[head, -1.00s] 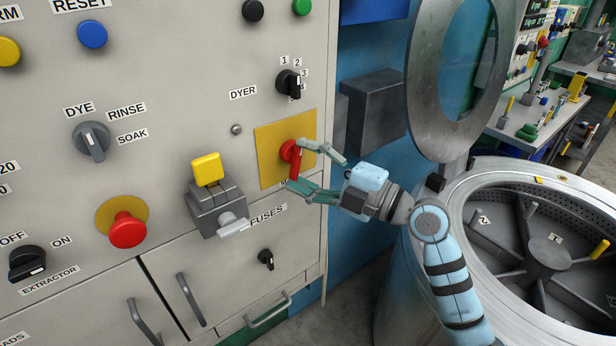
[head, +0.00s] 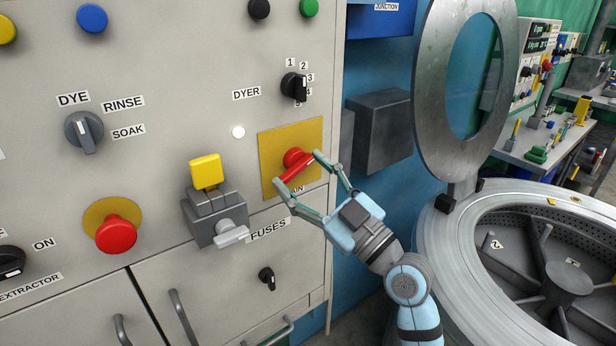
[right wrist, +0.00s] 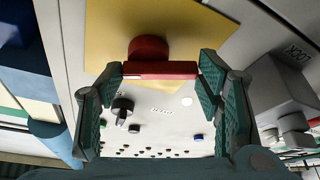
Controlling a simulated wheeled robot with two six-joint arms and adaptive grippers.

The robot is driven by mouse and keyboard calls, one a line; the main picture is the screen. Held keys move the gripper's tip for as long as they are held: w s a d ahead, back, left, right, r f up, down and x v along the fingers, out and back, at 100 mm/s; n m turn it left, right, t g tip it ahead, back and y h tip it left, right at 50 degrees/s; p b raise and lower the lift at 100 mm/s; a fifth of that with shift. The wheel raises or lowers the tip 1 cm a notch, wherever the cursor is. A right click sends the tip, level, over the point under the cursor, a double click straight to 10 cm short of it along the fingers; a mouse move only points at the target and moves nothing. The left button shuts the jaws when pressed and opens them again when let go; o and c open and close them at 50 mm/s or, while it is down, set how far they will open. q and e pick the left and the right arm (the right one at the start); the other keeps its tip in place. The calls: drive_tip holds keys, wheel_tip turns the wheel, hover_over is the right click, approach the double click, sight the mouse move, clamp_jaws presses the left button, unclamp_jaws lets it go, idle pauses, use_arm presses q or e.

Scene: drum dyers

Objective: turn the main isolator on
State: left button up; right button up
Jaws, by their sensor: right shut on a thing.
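The main isolator is a red rotary handle (head: 294,157) on a yellow plate (head: 275,150) on the grey panel. Its bar lies at a slant, from lower left to upper right. A label under it is partly hidden and reads "AIN". My right gripper (head: 298,171) is shut on the bar, one finger at each end. In the right wrist view, the red bar (right wrist: 160,69) spans between the fingertips, with the round red hub behind it. A small round lamp (head: 238,132) left of the plate shows bright white. My left gripper is not in view.
A grey fuse switch (head: 213,215) with a yellow block juts out left of the plate. The dyer selector (head: 295,87) is above. A red mushroom button (head: 116,234) is further left. A steel drum with its raised lid (head: 440,100) stands at right, beside my arm.

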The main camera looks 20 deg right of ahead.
drive_tip(key=m+t+h+p, duration=0.1)
drive_tip(key=m, duration=0.2)
drive_tip(key=m+h+p, duration=0.1)
drive_tip(key=m+h, duration=0.1)
drive_tip(key=m, duration=0.1)
drive_tip(key=shift+a+r+m+t, duration=0.2)
drive_tip(key=shift+m+t, duration=0.2)
drive_tip(key=o, duration=1.2)
drive_tip(key=shift+c, duration=0.2)
drive_tip(key=shift+s+f, duration=0.15)
drive_tip(key=v, duration=1.1)
drive_tip(key=shift+s, duration=0.35)
drive_tip(key=shift+d+f, duration=0.1)
drive_tip(key=shift+f, duration=0.05)
